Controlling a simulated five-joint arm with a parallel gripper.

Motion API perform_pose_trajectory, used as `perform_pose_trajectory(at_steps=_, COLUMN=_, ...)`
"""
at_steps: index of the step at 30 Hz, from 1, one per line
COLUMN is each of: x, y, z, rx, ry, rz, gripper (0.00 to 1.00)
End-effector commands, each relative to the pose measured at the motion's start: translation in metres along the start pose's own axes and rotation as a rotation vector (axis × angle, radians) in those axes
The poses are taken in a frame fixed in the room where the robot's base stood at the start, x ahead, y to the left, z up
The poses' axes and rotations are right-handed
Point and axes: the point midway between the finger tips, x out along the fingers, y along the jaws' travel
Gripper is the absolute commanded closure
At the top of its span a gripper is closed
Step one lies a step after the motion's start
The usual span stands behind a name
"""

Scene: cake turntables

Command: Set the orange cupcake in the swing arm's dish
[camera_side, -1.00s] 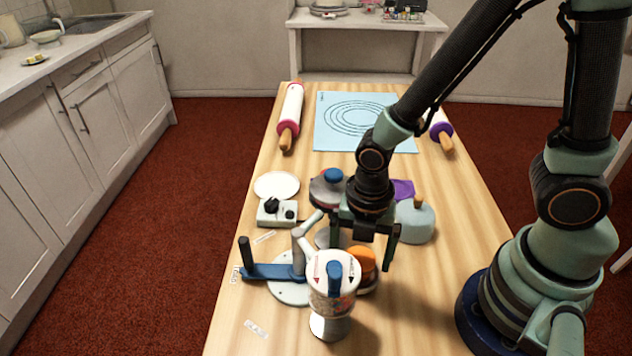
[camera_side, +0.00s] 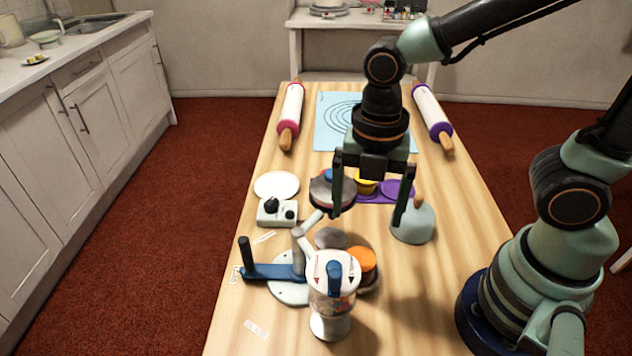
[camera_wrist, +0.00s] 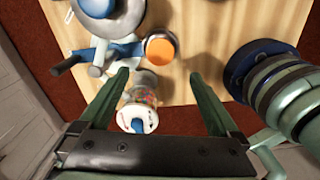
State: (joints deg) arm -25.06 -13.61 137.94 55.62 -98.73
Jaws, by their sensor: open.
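The orange cupcake (camera_side: 362,259) stands behind the sprinkle jar, its lower part partly hidden. In the wrist view its orange top (camera_wrist: 161,49) has a dark rim around it; I cannot tell whether this is its wrapper or a dish. The swing arm (camera_side: 272,271) has a blue bar, a black upright handle and a pale post on a round base; it also shows in the wrist view (camera_wrist: 122,50).
The sprinkle jar (camera_side: 331,305) with a white lid stands close in front of the cupcake.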

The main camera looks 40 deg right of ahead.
Motion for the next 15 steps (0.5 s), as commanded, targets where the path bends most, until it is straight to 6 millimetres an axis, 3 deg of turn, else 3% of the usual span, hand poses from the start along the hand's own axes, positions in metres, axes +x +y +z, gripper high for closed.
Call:
perform_pose_trajectory(at_steps=4, x=-0.009, y=0.0, z=0.002, rx=0.03, ry=-0.001, rz=0.009, gripper=0.02)
perform_pose_trajectory(at_steps=7, x=-0.016, y=0.001, z=0.01, rx=0.162, ry=-0.004, rz=0.04, gripper=0.02)
perform_pose_trajectory(at_steps=11, x=-0.03, y=0.001, z=0.03, rx=0.503, ry=-0.001, rz=0.122, gripper=0.02)
perform_pose_trajectory(at_steps=15, x=-0.048, y=-0.002, z=0.056, rx=0.953, ry=0.029, rz=0.233, gripper=0.02)
